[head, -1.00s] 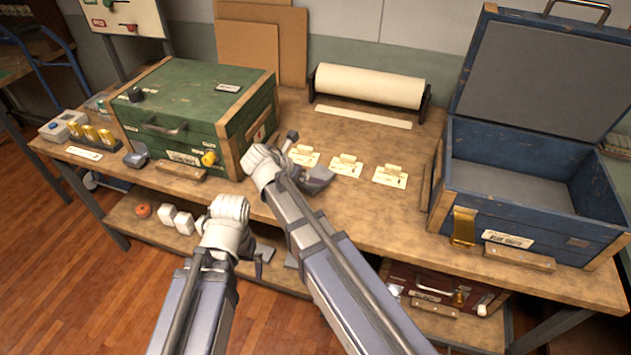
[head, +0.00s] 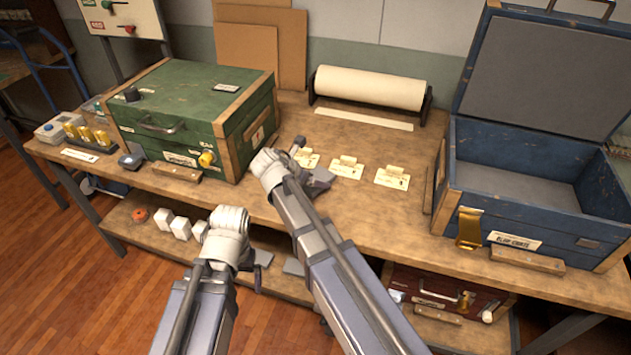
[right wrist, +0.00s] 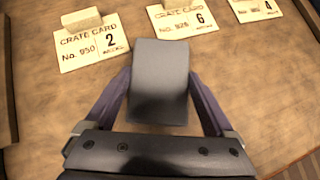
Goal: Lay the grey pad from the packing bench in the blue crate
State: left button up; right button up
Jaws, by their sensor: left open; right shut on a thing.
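My right gripper (right wrist: 160,92) is shut on the grey pad (right wrist: 160,65), which shows between its fingers in the right wrist view. In the head view this gripper (head: 306,166) is above the packing bench (head: 370,215), by the crate cards, and its wrist partly hides what it holds. The blue crate (head: 470,208) stands at the right end of the bench, lid up, with a grey floor and grey lid lining. The gripper is well left of it. My left gripper (head: 259,268) is low in front of the bench edge, open and small in view.
A closed green crate (head: 165,125) stands at the left. Several crate cards (head: 346,168) lie mid-bench before a paper roll (head: 370,87). A dark red case (head: 430,285) sits on the lower shelf. The bench between the cards and the blue crate is mostly clear.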

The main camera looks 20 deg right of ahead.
jog(key=shift+c, duration=1.4)
notch_tip(320, 180, up, 10)
jog(key=p, duration=1)
